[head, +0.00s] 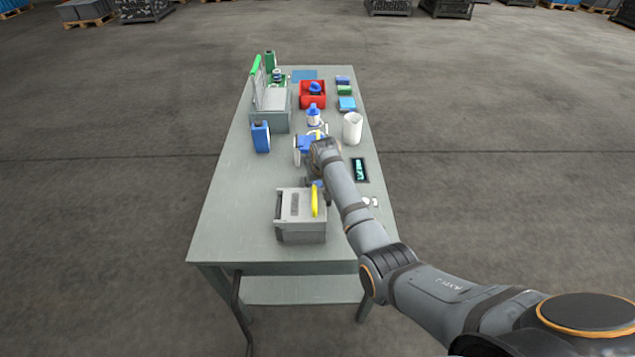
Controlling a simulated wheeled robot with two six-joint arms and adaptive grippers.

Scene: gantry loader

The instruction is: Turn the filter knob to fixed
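My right gripper (318,184) points down over the table, just behind a grey box (297,232) with a yellow handle-like piece on its top. The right arm's wrist covers much of the gripper. Its fingers are too small and too hidden to tell whether they are open or shut. I cannot make out the filter knob clearly in the head view. A blue object with white round sides (297,153) stands just behind the gripper, partly covered by my wrist. My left gripper is not in view.
The grey-green table (230,215) also holds a blue carton (261,138), a grey open-lidded case (270,121), a red bin (313,101), a white jug (352,128) and a dark device with a lit screen (360,170). The table's left front is clear.

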